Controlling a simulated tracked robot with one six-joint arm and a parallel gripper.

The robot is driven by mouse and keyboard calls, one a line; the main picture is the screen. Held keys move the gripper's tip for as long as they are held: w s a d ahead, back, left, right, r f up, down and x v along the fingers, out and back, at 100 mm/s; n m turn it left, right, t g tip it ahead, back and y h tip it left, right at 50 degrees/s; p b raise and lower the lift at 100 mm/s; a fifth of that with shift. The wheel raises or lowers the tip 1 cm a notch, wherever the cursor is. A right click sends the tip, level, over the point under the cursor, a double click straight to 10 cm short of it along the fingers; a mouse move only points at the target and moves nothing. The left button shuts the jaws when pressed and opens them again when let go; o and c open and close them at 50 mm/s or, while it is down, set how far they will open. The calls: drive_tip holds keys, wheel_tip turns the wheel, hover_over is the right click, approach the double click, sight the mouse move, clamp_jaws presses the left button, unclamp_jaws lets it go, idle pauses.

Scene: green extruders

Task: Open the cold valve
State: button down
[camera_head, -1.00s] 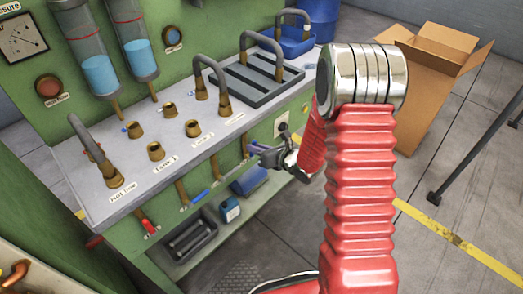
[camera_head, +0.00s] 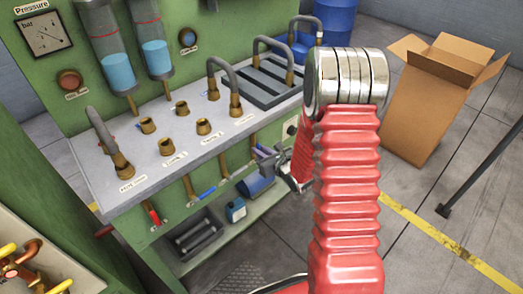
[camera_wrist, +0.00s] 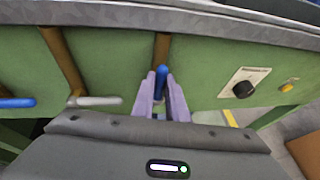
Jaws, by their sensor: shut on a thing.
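My gripper (camera_head: 266,154) is at the green bench front, at the rightmost of the pipe valves. In the wrist view its two purple fingers (camera_wrist: 161,100) are shut around a blue valve handle (camera_wrist: 161,77), which lines up with the brass pipe above it. Part of this handle is hidden between the fingers. To its left are a grey handle (camera_wrist: 95,101) and another blue handle (camera_wrist: 15,102), both turned sideways. In the head view the left blue handle (camera_head: 207,192) and a red handle (camera_head: 153,214) show on other pipes. My red arm hides part of the bench's right end.
The grey bench top (camera_head: 125,168) carries brass fittings and bent hoses. A black knob (camera_wrist: 243,90) is on the panel right of the gripper. An open cardboard box (camera_head: 430,105) stands on the floor at right.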

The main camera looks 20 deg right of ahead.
drive_tip(key=shift+s+a+f, duration=0.1)
drive_tip(key=shift+a+f, duration=0.05)
drive_tip(key=shift+a, duration=0.1)
drive_tip(key=c, duration=1.7)
unclamp_jaws()
drive_tip(key=shift+d, duration=0.15)
drive_tip(key=shift+c, duration=0.2)
drive_tip(key=shift+d, duration=0.1)
drive_tip(key=v, duration=1.3)
drive_tip(key=shift+s+r, duration=0.2)
drive_tip(key=shift+r, duration=0.1)
drive_tip(key=shift+d, duration=0.1)
